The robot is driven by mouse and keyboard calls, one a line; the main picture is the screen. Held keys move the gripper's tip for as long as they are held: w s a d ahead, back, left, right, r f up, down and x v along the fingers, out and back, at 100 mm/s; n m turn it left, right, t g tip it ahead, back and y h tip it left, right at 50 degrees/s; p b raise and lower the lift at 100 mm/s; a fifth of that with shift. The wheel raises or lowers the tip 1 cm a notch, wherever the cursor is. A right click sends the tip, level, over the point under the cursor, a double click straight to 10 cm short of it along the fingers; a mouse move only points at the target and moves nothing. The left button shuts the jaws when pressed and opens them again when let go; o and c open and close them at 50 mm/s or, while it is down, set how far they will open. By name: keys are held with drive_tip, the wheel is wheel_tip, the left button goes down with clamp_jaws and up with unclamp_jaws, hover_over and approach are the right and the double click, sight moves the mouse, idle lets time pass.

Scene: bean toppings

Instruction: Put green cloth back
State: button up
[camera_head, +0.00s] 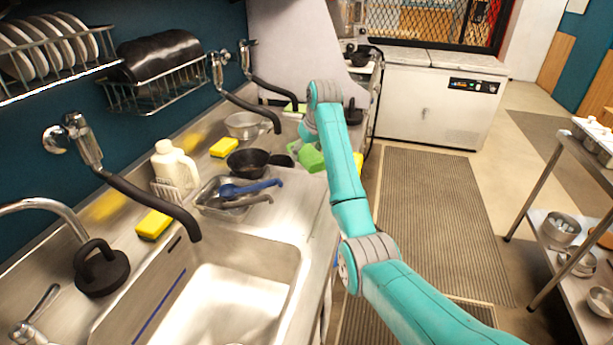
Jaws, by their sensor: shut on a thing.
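The green cloth (312,157) shows just left of my arm, at the right edge of the steel counter, beyond the black pan. My gripper (309,143) is at the far end of my teal arm, just above the cloth. It is shut on the green cloth; its fingers are mostly hidden by the arm and cloth. Whether the cloth touches the counter cannot be told.
A black pan (247,163), a metal pot (242,125), a tray (208,198) with a blue-handled utensil, a white jug (172,165) and yellow sponges (154,225) crowd the counter. The sink (215,300) is in front. Black hoses overhang it. The floor mat (435,220) is clear.

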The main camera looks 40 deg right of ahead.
sight(314, 157)
drive_tip(key=shift+w+d+f, duration=0.15)
drive_tip(key=shift+w, duration=0.05)
drive_tip(key=shift+d+f, duration=0.1)
drive_tip(key=shift+f, duration=0.3)
wheel_tip(314, 157, down, 9)
drive_tip(key=shift+r, duration=0.1)
drive_tip(key=o, duration=1.4)
drive_tip(key=v, duration=1.2)
